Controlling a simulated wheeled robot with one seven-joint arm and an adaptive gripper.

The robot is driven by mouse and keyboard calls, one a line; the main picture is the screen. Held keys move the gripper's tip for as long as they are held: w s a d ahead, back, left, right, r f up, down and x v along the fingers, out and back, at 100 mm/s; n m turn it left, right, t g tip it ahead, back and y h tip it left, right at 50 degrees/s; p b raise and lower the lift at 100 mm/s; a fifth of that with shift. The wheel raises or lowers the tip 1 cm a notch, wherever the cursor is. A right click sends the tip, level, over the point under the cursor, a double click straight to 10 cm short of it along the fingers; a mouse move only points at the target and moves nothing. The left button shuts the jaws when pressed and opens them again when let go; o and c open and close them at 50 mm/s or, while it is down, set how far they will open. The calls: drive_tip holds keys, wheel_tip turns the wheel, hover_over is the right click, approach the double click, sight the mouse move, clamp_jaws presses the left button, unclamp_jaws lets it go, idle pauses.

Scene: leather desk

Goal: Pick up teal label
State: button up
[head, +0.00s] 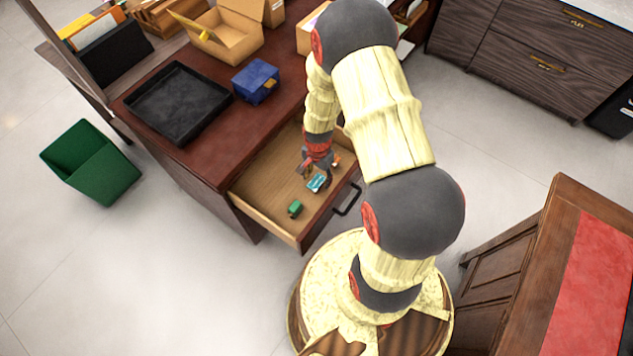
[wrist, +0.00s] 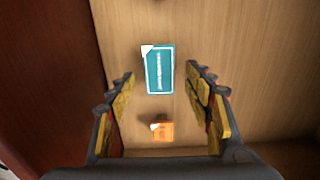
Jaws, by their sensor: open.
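The teal label (head: 316,182) lies flat on the wooden floor of the open drawer (head: 262,190). In the wrist view the teal label (wrist: 159,70) is a small rectangle with a white border and a line of white writing. My gripper (head: 318,172) is inside the drawer area, above and close to the label. In the wrist view my gripper (wrist: 163,85) is open and empty, with its two fingers apart on either side of the label. The label appears apart from both fingers.
An orange item (wrist: 162,130) lies in the drawer near the label, between the finger bases in the wrist view. A green item (head: 295,208) lies near the drawer front. The desk holds a black tray (head: 135,97) and blue box (head: 256,80). A green bin (head: 90,160) stands left.

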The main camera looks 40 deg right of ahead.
sight(318, 180)
drive_tip(key=shift+f, duration=0.25)
idle(0.4)
drive_tip(key=c, duration=0.8)
wheel_tip(318, 180, up, 11)
drive_tip(key=p, duration=0.4)
drive_tip(key=shift+f, duration=0.2)
